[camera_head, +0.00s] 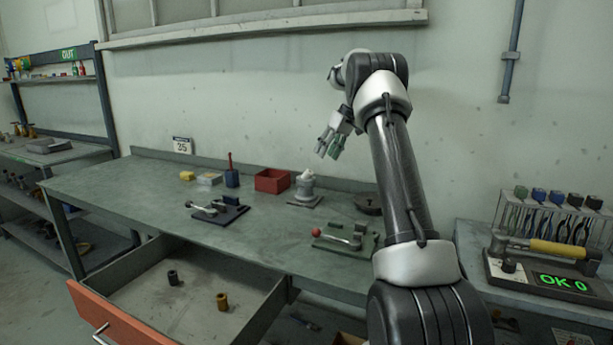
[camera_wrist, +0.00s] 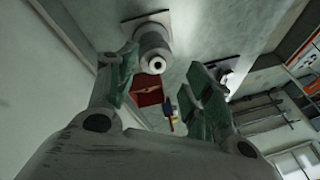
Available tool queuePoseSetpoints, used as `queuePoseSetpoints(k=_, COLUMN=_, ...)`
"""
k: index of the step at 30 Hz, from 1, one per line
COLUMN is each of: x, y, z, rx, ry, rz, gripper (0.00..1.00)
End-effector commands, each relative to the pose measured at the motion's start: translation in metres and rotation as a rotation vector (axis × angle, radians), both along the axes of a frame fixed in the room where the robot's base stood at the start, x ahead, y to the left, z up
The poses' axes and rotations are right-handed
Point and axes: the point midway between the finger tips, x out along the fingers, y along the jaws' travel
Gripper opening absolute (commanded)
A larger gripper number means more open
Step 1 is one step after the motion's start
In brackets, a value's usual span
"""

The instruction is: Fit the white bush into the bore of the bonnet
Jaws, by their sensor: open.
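The bonnet (camera_head: 304,190) is a grey upright body on a flat plate near the back of the bench, right of the red bin. A white piece, which looks like the white bush (camera_head: 307,175), shows at its top. In the wrist view the bonnet (camera_wrist: 151,40) ends in a pale ring with a dark hole, seemingly the bush (camera_wrist: 155,64). I cannot tell how deep it sits. My gripper (camera_head: 328,150) is open and empty, above and to the right of the bonnet. In the wrist view its green-padded fingers (camera_wrist: 165,80) are spread apart, clear of the bonnet.
A red bin (camera_head: 272,181), a blue holder (camera_head: 232,178) and a yellow block (camera_head: 187,176) stand at the back. Two lever fixtures (camera_head: 217,210) (camera_head: 345,237) are nearer the front. The open drawer (camera_head: 140,303) holds a black and a brown bush.

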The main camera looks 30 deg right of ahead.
Motion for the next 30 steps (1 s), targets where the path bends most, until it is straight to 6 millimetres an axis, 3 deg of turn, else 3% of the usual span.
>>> queuePoseSetpoints(k=1, x=0.005, y=0.010, z=-0.013, rx=0.034, ry=-0.015, rz=-0.012, gripper=0.51)
queuePoseSetpoints(k=4, x=0.017, y=0.014, z=-0.018, rx=0.042, ry=-0.057, rz=-0.027, gripper=0.51)
queuePoseSetpoints(k=13, x=0.030, y=0.026, z=-0.045, rx=0.038, ry=-0.058, rz=-0.024, gripper=0.51)
queuePoseSetpoints(k=20, x=0.043, y=0.039, z=-0.074, rx=0.037, ry=-0.057, rz=-0.025, gripper=0.51)
queuePoseSetpoints(k=27, x=0.045, y=0.041, z=-0.078, rx=0.035, ry=-0.058, rz=-0.025, gripper=0.51)
queuePoseSetpoints(k=30, x=0.045, y=0.041, z=-0.078, rx=0.035, ry=-0.058, rz=-0.025, gripper=0.35)
